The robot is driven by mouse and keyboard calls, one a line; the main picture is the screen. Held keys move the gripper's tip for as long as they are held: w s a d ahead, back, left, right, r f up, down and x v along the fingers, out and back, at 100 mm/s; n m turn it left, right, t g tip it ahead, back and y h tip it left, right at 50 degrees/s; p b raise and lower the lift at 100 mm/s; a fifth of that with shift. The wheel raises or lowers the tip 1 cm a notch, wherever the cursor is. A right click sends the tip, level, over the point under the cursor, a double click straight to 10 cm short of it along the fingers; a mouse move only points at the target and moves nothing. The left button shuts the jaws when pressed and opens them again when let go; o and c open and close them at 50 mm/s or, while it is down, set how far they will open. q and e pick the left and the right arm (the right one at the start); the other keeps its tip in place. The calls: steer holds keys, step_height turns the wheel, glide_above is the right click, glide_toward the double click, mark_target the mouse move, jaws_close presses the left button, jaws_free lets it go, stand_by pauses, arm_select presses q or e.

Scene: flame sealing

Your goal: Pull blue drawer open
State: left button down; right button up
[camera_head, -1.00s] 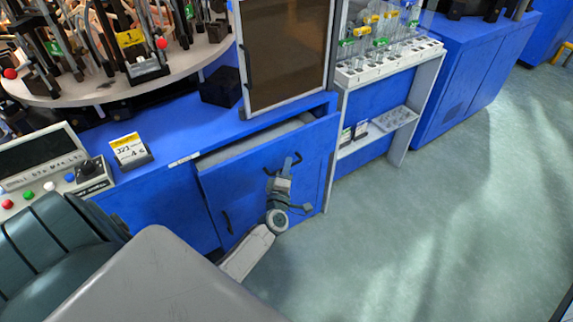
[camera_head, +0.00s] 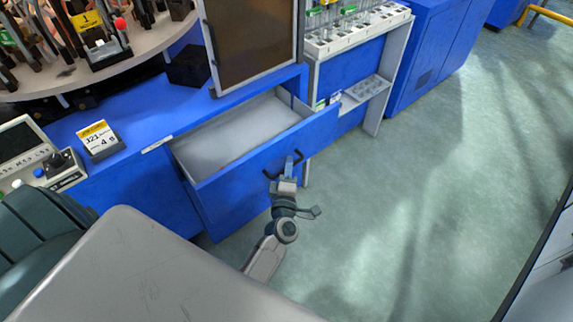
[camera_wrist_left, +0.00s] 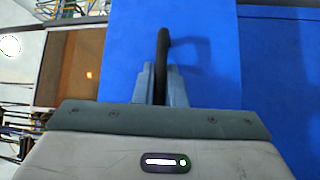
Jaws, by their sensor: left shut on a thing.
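The blue drawer (camera_head: 240,172) is pulled out from the blue cabinet in the head view, and its grey inside (camera_head: 232,135) shows and looks empty. My left gripper (camera_head: 284,178) is at the drawer's front, shut on the dark drawer handle (camera_head: 297,160). In the left wrist view the two fingers (camera_wrist_left: 160,85) close around the dark handle (camera_wrist_left: 162,50), with the blue drawer front (camera_wrist_left: 205,60) behind it. My right gripper is not in view.
A framed dark panel (camera_head: 252,40) stands on the cabinet behind the drawer. A white rack (camera_head: 355,30) with tubes stands to the right. A sign card (camera_head: 99,140) and control box (camera_head: 40,160) are at left. Green floor (camera_head: 400,220) is clear at right.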

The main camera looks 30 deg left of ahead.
arm_select(q)
steer(key=c, duration=1.5)
jaws_free()
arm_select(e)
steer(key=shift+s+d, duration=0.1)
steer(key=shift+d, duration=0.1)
